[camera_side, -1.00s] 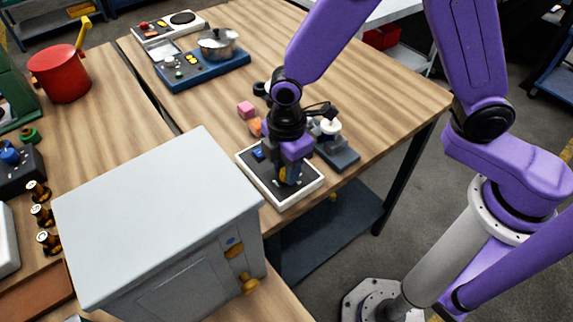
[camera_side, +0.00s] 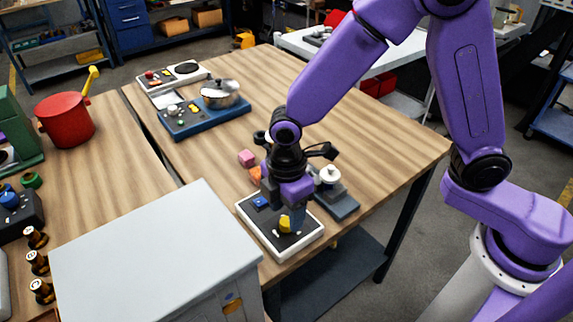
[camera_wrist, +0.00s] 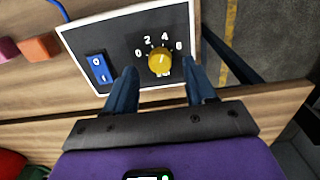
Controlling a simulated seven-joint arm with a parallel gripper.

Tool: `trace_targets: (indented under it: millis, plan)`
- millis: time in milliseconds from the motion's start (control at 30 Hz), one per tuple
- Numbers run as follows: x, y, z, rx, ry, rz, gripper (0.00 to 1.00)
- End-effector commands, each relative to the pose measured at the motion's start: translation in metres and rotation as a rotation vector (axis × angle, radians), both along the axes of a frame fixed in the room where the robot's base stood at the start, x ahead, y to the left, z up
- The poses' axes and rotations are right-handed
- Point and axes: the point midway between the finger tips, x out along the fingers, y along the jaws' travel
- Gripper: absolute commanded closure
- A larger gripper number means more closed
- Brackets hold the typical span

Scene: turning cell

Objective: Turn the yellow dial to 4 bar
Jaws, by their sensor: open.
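The yellow dial (camera_wrist: 160,62) sits on a dark panel with a white rim (camera_wrist: 128,10), with numbers 0, 2, 4 and 6 around it. Its pointer direction is too small to tell. The dial also shows in the side view (camera_side: 285,226). My gripper (camera_wrist: 162,74) is open, with a dark blue finger on each side of the dial and clear gaps between. In the side view my gripper (camera_side: 293,226) is over the panel, close to the dial.
A blue rocker switch (camera_wrist: 98,70) is left of the dial on the same panel. Pink (camera_side: 247,158) and orange (camera_side: 254,174) blocks lie behind the panel. A grey device with a white knob (camera_side: 328,176) stands just right. A large grey box (camera_side: 150,250) stands front left.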

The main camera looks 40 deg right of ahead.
Motion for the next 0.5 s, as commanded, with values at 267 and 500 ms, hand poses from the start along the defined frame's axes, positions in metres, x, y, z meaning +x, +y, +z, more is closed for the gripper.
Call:
trace_targets:
  millis: [267, 500]
  plan:
    - [0.001, 0.001, 0.059, 0.007, -0.006, -0.001, 0.45]
    - [0.001, 0.001, 0.108, 0.005, -0.005, -0.001, 0.45]
